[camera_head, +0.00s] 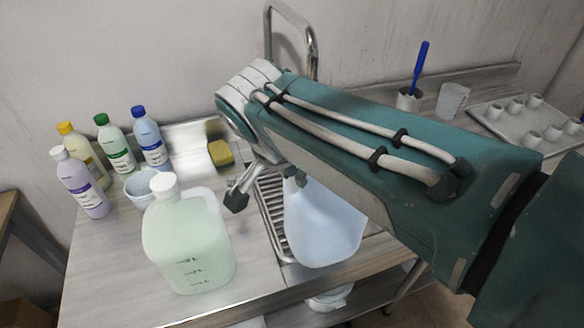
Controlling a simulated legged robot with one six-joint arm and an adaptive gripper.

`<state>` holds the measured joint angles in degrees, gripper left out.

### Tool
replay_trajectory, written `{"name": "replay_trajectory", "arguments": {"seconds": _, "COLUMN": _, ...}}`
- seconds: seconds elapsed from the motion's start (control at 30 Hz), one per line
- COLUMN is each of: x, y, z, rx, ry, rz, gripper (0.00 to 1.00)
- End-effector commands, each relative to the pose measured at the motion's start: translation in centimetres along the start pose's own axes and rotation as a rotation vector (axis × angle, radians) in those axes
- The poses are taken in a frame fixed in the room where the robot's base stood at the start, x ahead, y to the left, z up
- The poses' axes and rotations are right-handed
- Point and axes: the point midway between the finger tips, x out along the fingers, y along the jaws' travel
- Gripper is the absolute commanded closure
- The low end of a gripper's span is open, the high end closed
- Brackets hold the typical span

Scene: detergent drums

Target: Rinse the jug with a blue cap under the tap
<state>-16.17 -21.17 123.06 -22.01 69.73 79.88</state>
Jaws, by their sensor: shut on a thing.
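A pale blue translucent jug (322,228) is over the right part of the sink area, partly behind my arm. Its top and cap are hidden, so I cannot see the cap's colour. My gripper (250,187) is partly hidden by my arm's wrist. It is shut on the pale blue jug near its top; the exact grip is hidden. The tap (308,40) is a tall chrome arch behind my arm, and its outlet is hidden. The sink (272,205) shows a ribbed metal surface left of the jug.
A pale green jug with a white cap (187,240) stands close on the left. Several bottles (115,145), a bowl (138,188) and a yellow sponge (221,153) are behind it. A measuring cup (452,100), a brush (420,68) and a tray of cups (545,140) stand right.

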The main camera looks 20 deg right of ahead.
Motion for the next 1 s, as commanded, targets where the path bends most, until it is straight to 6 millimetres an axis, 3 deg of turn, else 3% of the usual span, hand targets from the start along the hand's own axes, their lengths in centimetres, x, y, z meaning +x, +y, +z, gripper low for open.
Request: {"name": "replay_trajectory", "arguments": {"seconds": 1.0, "x": 3.2, "y": 0.2, "z": 1.3, "rx": -0.001, "ry": 0.001, "rz": 0.0, "gripper": 1.0}}
